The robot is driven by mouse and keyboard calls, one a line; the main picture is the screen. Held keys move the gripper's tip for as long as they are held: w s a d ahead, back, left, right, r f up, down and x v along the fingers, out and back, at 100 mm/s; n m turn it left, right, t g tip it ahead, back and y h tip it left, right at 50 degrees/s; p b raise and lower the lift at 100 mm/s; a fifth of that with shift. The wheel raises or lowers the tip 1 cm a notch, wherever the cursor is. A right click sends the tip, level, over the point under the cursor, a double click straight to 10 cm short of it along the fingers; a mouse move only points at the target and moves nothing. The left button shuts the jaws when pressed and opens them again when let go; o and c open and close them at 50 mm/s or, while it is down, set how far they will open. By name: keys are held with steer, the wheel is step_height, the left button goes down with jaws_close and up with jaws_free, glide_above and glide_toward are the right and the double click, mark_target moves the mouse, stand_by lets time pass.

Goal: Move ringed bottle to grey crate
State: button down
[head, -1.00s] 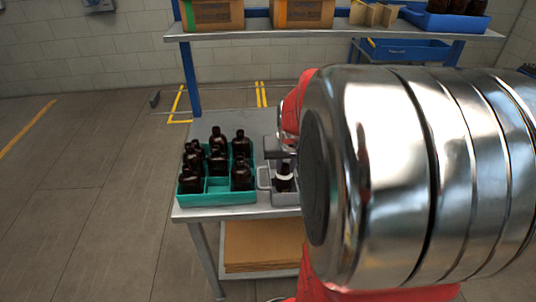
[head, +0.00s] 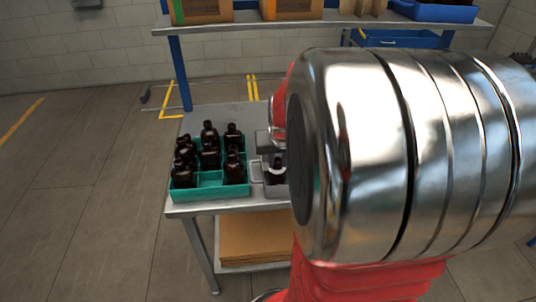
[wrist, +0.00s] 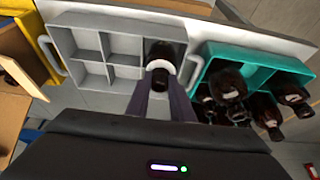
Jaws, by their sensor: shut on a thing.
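The ringed bottle (wrist: 160,65) is dark amber with a white ring around its neck. In the wrist view it stands in or just over an end compartment of the grey crate (wrist: 95,18), beside the wall nearest the teal crate. I cannot tell whether its base touches the crate floor. My gripper (wrist: 162,88) is shut on it, one finger on each side. In the head view, the ringed bottle (head: 276,174) shows below my gripper (head: 272,145), and much of the grey crate (head: 256,172) is hidden behind my arm.
A teal crate (head: 210,193) with several plain amber bottles (head: 209,155) stands left of the grey crate on the metal bench (head: 200,209). A shelf (head: 320,25) with boxes and a blue bin runs above the back. The grey crate's other visible compartments look empty.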

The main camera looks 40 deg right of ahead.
steer(key=shift+f, duration=1)
steer(key=c, duration=1.5)
jaws_free()
steer(key=shift+o, duration=0.2)
steer(key=v, duration=1.3)
steer(key=shift+r, duration=0.3)
steer(key=shift+s, duration=0.1)
